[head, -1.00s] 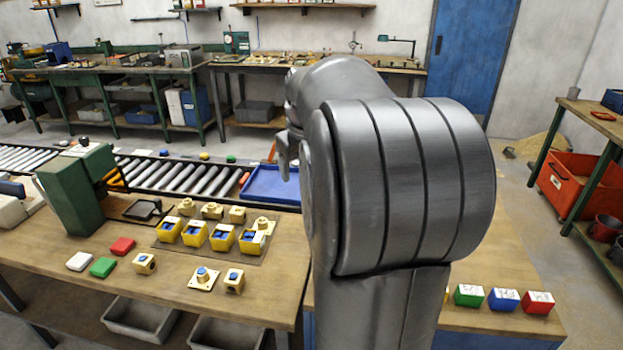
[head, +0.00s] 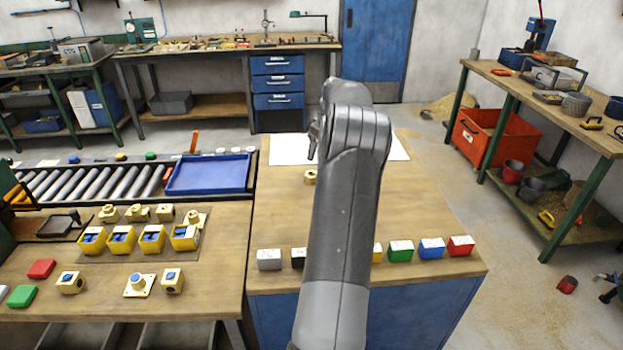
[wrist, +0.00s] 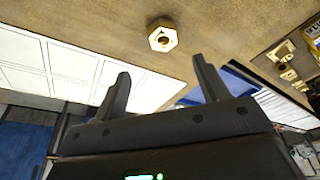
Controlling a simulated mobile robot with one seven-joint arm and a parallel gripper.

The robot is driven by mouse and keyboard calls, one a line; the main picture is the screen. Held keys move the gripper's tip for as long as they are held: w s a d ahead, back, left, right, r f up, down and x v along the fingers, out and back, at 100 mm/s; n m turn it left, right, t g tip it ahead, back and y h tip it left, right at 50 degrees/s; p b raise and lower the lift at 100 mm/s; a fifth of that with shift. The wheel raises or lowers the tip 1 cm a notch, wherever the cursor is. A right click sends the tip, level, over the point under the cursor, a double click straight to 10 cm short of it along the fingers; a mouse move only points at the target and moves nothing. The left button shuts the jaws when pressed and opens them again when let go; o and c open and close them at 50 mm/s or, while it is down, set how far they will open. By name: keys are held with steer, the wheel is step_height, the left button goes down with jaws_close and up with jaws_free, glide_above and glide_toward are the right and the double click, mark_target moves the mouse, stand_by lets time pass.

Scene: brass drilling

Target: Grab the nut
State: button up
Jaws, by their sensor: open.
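A brass hexagonal nut (wrist: 162,38) with a round hole lies on the wooden bench top in the wrist view. In the head view a brass piece (head: 310,177), apparently the same nut, shows at the left edge of my arm, partly hidden by it. My gripper (wrist: 161,70) is open and empty, its two dark fingers apart. In the wrist view the nut appears beyond the fingertips, roughly in line with the gap between them. In the head view my gripper (head: 314,137) is a small dark shape above the nut, mostly hidden by my arm.
A white panelled sheet (head: 288,149) lies at the bench's back. Several coloured blocks, including a green one (head: 400,251), line its front edge. A blue tray (head: 208,174) is at the left, with brass parts and yellow boxes nearer. The bench around the nut is clear.

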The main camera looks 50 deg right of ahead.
mark_target(312, 174)
steer(key=x, duration=1)
steer(key=shift+a+f, duration=0.1)
steer(key=shift+a, duration=0.15)
steer(key=c, duration=1.4)
